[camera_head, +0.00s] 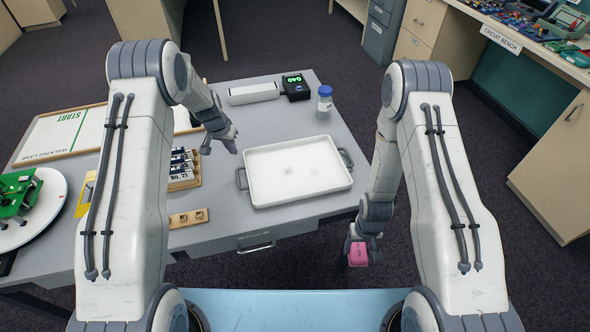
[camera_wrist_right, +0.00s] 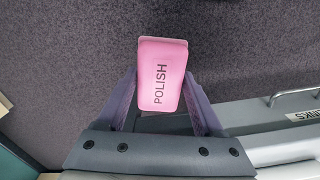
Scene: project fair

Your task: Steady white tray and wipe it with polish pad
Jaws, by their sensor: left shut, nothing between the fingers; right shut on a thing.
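The white tray (camera_head: 262,192) lies flat on the grey table, with a dark handle at its left and right ends. A faint grey smudge (camera_head: 288,171) shows near the middle of its floor. My left gripper (camera_head: 221,146) is above the table at the tray's back left corner, shut and empty, apart from the left handle. My right gripper (camera_head: 361,246) is shut on the pink polish pad (camera_head: 358,254), beyond the table's right front corner and over the floor. In the right wrist view the pad (camera_wrist_right: 162,75) reads POLISH and sits between the fingers of the right gripper (camera_wrist_right: 163,95).
A blue-capped bottle (camera_head: 325,100) and a black box with a green display (camera_head: 295,87) stand behind the tray. A white disc with a green model (camera_head: 30,205) is at far left.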

